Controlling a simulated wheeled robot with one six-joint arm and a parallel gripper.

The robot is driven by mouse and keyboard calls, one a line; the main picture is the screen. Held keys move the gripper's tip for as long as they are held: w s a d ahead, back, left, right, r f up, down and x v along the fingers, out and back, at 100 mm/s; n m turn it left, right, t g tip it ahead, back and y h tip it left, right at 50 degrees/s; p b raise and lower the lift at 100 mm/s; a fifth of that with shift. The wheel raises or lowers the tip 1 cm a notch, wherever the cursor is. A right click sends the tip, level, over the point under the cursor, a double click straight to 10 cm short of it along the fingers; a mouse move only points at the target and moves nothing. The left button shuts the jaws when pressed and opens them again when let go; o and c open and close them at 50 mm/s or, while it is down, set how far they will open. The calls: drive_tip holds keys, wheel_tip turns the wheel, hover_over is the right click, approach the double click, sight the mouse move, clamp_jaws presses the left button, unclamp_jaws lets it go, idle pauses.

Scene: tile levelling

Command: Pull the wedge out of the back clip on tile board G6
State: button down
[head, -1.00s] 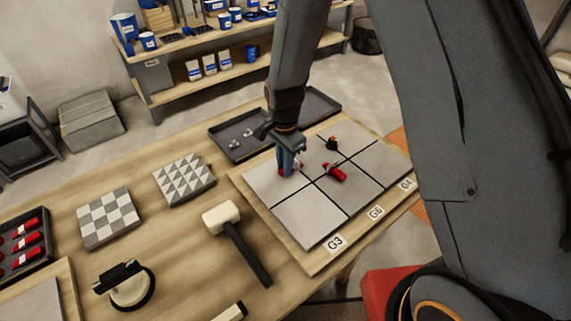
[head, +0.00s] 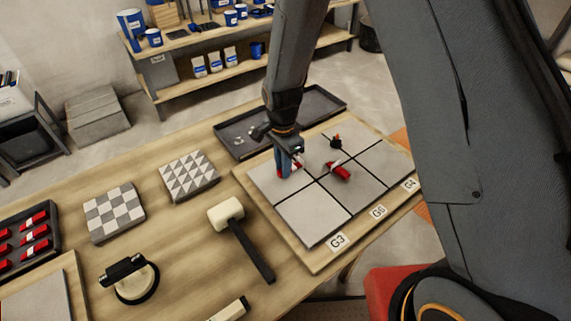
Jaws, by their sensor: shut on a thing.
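The tile board (head: 312,262) lies on the table, with grey tiles and tags G3, G6 (head: 377,212) and G4 on its front edge. My gripper (head: 289,172) is low over the left back part of the board. Its blue fingers are shut on a red wedge (head: 297,166), mostly hidden by them. I cannot tell whether this wedge still touches a clip. A second red wedge (head: 338,171) lies at the joint near the board's middle. A small black and orange piece (head: 335,141) stands at the joint farther back.
A dark tray (head: 236,141) with small pieces lies behind the board. A white-headed mallet (head: 226,213) lies to its left, beside two patterned tiles (head: 189,176). A round black-handled tool (head: 134,283) and a tray of red wedges (head: 52,262) are farther left.

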drive_tip(key=shift+s+a+p, duration=0.35)
drive_tip(key=shift+s+a, duration=0.45)
drive_tip(key=shift+a, duration=0.35)
drive_tip(key=shift+r+p, duration=2.15)
drive_tip(key=shift+r, duration=0.9)
